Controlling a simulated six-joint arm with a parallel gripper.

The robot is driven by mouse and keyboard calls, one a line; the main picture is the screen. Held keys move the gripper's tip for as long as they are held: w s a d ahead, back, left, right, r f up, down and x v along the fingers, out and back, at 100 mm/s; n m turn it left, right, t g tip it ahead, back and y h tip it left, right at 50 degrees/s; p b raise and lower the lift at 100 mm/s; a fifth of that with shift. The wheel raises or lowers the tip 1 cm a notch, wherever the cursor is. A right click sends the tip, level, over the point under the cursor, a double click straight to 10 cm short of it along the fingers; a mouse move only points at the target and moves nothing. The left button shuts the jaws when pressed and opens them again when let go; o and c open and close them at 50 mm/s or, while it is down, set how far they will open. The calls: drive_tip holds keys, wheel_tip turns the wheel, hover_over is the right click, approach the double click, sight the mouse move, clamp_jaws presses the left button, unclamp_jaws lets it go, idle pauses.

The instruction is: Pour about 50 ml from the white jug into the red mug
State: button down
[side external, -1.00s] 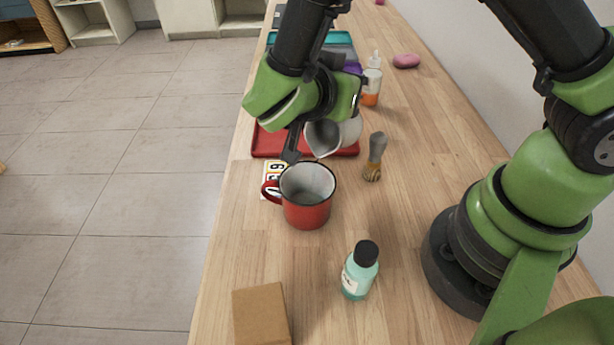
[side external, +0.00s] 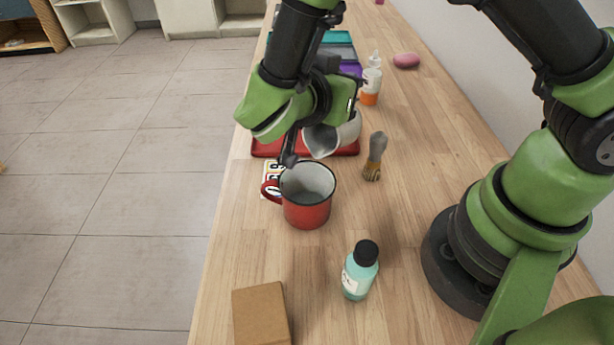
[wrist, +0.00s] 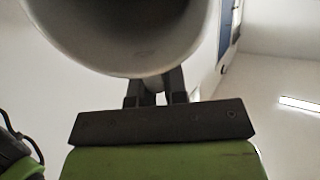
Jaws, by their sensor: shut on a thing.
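The red mug (side external: 307,208) stands upright on the wooden table, its handle to the left and its pale inside open to view. The white jug (side external: 322,140) is held just behind and above the mug, tilted with its mouth and spout toward the mug's rim. My gripper (side external: 350,112) is shut on the jug; its fingers are mostly hidden in the side view. In the wrist view the jug (wrist: 150,62) fills the top, with the gripper fingers (wrist: 157,88) against it. I see no stream of liquid, and the liquid level in the jug is not visible.
A shaving brush (side external: 375,157) stands right of the jug, and a teal bottle (side external: 360,271) stands in front of the mug. A cardboard box (side external: 261,315) is at the front left. A red tray (side external: 268,147) and a dropper bottle (side external: 371,82) are behind. A number card (side external: 270,170) lies by the mug handle.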

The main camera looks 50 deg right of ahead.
drive_tip(key=shift+s+a+r+h, duration=0.2)
drive_tip(key=shift+a+h, duration=0.1)
drive_tip(key=shift+a, duration=0.25)
drive_tip(key=shift+s+a+r+h, duration=0.15)
drive_tip(key=shift+a+h, duration=0.15)
drive_tip(key=shift+a, duration=0.25)
idle(0.3)
drive_tip(key=shift+w+d, duration=0.1)
drive_tip(key=d+y, duration=0.1)
drive_tip(key=d+f+y, duration=0.1)
drive_tip(key=d+y, duration=0.1)
drive_tip(key=d, duration=0.1)
drive_tip(key=shift+w+f+g, duration=0.3)
drive_tip(key=shift+w+f, duration=0.1)
drive_tip(key=shift+w+d+f+y, duration=0.15)
drive_tip(key=shift+d+f+y, duration=0.6)
drive_tip(key=shift+y, duration=0.35)
drive_tip(key=shift+d+f+y, duration=0.25)
drive_tip(key=shift+f+y, duration=0.4)
drive_tip(key=shift+y, duration=0.05)
drive_tip(key=shift+w+g, duration=0.1)
drive_tip(key=shift+g, duration=0.2)
